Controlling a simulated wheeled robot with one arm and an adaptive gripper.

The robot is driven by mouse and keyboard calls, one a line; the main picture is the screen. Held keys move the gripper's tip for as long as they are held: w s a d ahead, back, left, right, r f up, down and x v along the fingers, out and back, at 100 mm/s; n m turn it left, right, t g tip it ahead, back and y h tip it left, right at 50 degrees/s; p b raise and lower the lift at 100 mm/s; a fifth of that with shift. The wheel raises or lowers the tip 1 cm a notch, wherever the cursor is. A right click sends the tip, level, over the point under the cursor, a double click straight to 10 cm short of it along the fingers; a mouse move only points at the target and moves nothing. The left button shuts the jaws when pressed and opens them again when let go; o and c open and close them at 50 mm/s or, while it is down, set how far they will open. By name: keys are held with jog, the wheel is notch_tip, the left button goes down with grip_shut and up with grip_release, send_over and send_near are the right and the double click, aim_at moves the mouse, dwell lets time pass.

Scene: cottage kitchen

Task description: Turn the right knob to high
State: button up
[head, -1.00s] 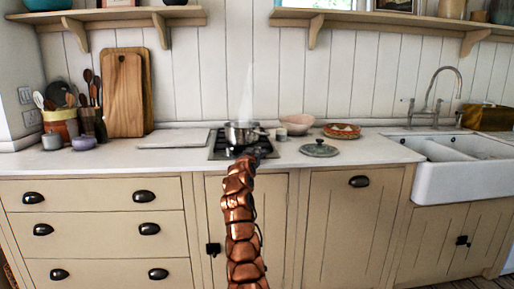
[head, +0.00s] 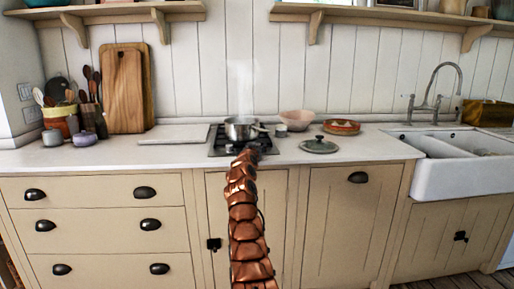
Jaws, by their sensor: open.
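A dark hob (head: 222,149) is set into the white counter, with a steel pot (head: 240,130) steaming on it. My gripper (head: 257,147), small and dark at the end of my copper-coloured arm, is over the front right part of the hob, just below the pot in the picture. It is open, and I see nothing held in it. I cannot make out the right knob; the gripper and arm cover that front right area. Whether the gripper touches a knob cannot be told.
A grey lid (head: 319,146) lies right of the hob. Behind it are a pink bowl (head: 297,119), a small cup (head: 281,131) and a round dish (head: 342,126). A pale board (head: 175,134) lies to the left. The sink (head: 450,170) is far right.

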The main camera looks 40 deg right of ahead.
grip_shut()
dwell(0.5)
